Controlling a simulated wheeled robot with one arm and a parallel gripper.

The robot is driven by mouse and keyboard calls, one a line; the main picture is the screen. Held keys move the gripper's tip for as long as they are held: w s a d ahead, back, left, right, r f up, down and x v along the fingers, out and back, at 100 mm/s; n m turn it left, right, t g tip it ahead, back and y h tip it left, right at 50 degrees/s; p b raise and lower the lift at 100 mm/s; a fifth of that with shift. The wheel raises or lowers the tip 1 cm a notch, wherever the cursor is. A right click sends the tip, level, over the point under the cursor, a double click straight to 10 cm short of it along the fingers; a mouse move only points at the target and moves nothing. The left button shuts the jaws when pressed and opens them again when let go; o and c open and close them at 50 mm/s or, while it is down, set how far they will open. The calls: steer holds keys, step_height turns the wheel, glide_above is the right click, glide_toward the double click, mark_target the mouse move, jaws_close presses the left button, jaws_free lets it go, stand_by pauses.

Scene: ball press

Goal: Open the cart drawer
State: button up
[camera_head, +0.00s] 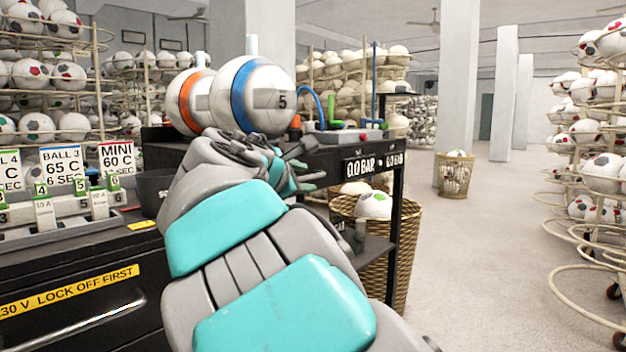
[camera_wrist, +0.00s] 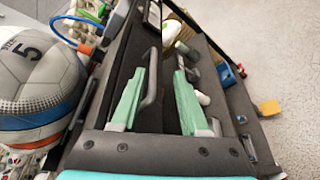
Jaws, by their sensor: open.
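In the wrist view a dark bar handle (camera_wrist: 151,84) stands out from a dark cart face (camera_wrist: 118,70). My gripper (camera_head: 312,178) is at the cart's near side, and my arm hides much of that side. In the wrist view its two green fingers (camera_wrist: 159,75) are apart, with the handle between them, nearer the left finger. Contact with the handle is unclear. I cannot tell how far the drawer is out.
A black cabinet with a silver handle (camera_head: 75,326) and a yellow lock-off label (camera_head: 70,288) is at the left front. A wicker basket of balls (camera_head: 402,262) stands beside the cart. The floor (camera_head: 490,260) to the right is free, before ball racks (camera_head: 600,240).

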mark_target(310, 176)
steer(key=shift+w+a+r, duration=0.15)
steer(key=shift+w+a, duration=0.15)
steer(key=shift+a, duration=0.3)
steer(key=x, duration=0.7)
steer(key=shift+w+d, duration=0.15)
steer(key=shift+r, duration=0.1)
jaws_close()
stand_by(0.7)
